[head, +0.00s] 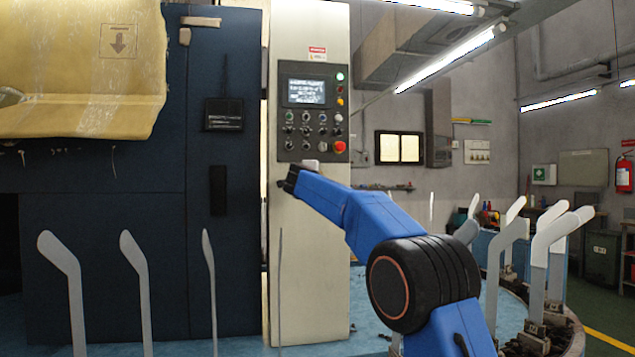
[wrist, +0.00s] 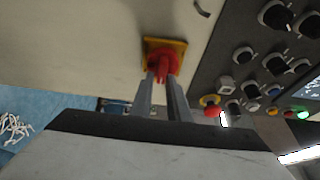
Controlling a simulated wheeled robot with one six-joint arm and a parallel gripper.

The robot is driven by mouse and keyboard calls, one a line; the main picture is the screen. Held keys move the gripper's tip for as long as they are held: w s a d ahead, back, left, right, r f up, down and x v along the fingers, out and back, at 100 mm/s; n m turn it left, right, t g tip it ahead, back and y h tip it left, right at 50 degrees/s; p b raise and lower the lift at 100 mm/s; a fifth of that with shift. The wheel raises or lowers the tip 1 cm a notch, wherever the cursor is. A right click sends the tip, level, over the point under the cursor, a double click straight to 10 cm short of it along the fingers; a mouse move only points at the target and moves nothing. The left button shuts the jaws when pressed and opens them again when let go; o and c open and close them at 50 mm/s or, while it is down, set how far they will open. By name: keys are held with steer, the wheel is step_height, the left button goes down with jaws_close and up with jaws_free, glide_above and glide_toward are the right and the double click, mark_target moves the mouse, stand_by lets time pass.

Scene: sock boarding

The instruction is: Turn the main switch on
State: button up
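The main switch (wrist: 163,62) is a red rotary handle on a square yellow plate, in the upper middle of the wrist view. It sits on the cream machine column (head: 309,240). My gripper (wrist: 162,79) is at the switch. Its two grey fingers lie close together, one on each side of the red handle, and the handle fills the gap between the tips. Exact contact is hard to see. In the head view my gripper (head: 293,178) is against the column just below the control panel (head: 305,112), and I cannot make out the switch there.
The control panel holds a lit screen (head: 306,92), several dark knobs and a red mushroom button (head: 339,147). That button also shows close to the right of my fingers in the wrist view (wrist: 210,101). Grey sock-shaped boards (head: 137,280) stand upright around the front of the machine.

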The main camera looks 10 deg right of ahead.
stand_by(0.3)
steer(key=v, duration=1.7)
steer(key=shift+s, duration=0.2)
steer(key=shift+r, duration=0.1)
